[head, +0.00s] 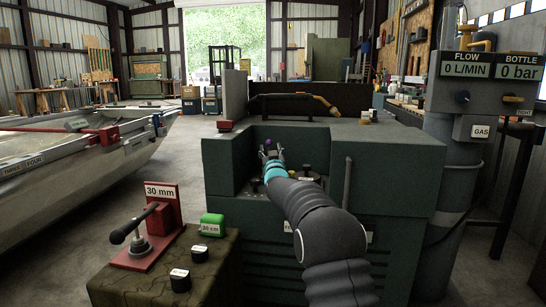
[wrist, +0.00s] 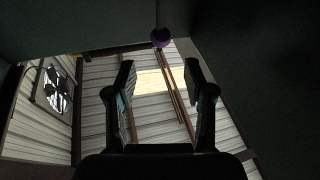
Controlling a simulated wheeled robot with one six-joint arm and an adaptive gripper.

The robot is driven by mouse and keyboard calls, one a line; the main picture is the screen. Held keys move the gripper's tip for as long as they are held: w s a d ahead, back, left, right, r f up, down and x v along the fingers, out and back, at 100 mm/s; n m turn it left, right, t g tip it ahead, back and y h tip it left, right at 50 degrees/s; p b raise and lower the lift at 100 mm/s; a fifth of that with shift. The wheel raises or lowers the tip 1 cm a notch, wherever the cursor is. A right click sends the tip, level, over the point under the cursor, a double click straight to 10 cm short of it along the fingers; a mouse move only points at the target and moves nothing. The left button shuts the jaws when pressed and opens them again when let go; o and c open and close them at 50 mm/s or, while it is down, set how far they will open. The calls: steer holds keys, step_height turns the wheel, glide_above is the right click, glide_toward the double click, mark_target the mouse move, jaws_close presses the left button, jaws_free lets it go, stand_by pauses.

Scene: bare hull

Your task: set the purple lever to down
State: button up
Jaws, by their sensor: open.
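The purple lever (head: 267,141) shows as a small purple knob in the recess of the green machine, just above my gripper in the head view. In the wrist view its round purple knob (wrist: 161,39) hangs on a thin stem at the top centre. My gripper (head: 271,155) reaches into the recess, and its two fingers stand apart with nothing between them. In the wrist view the gripper (wrist: 160,68) is below the knob in the picture, with the knob lined up between the fingertips and apart from them. My arm hides part of the recess, and the lever's setting is hard to tell.
The green machine's (head: 390,160) walls flank the recess closely. A gas cylinder (head: 455,165) with flow and bottle readouts stands at right. A boat hull (head: 60,165) lies left.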

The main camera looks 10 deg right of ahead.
steer(key=s, duration=0.7)
steer(key=shift+a, duration=0.15)
steer(key=shift+c, duration=0.2)
